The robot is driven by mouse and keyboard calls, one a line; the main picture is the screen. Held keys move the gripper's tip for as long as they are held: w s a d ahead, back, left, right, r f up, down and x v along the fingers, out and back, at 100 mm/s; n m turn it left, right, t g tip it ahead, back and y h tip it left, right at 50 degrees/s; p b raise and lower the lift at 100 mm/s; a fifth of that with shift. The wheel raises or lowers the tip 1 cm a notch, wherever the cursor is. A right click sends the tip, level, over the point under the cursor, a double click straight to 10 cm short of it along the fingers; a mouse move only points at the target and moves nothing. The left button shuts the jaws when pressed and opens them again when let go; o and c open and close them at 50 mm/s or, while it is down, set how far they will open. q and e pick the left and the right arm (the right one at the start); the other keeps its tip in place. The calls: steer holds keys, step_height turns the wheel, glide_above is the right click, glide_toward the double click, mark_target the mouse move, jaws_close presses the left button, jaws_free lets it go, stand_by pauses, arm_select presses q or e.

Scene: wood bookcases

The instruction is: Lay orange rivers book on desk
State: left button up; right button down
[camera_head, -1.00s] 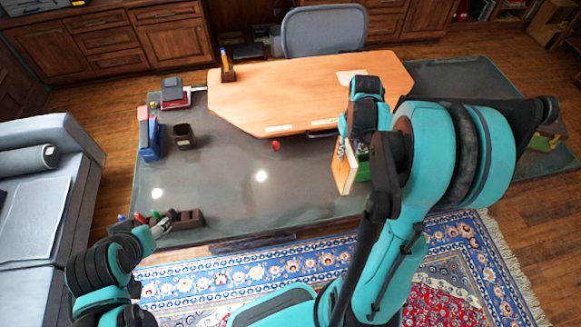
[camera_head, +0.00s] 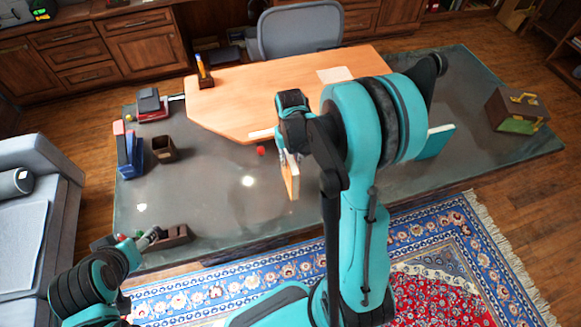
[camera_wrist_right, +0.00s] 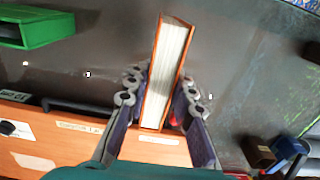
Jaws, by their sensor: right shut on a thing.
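The orange book (camera_head: 293,178) is held upright over the dark glossy part of the desk (camera_head: 215,212), spine and cover edge-on to me. My right gripper (camera_head: 286,157) is shut on it. In the right wrist view the fingers of my right gripper (camera_wrist_right: 158,92) pinch both covers of the orange book (camera_wrist_right: 168,72), whose white page edges face the camera. Whether its lower edge touches the desk I cannot tell. My left gripper (camera_head: 150,238) is low at the desk's front left, beside a dark organizer; its jaws are too small to read.
A green object (camera_head: 436,142) stands right of my right arm. A brown box (camera_head: 517,110) sits at the far right. A blue holder (camera_head: 129,155), a brown cup (camera_head: 163,148) and a small red object (camera_head: 261,151) are on the left half. The front middle is clear.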

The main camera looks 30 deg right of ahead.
step_height(320, 180, down, 4)
steer(key=shift+r+b, duration=0.1)
steer(key=shift+b, duration=0.4)
steer(key=c, duration=1.3)
jaws_free()
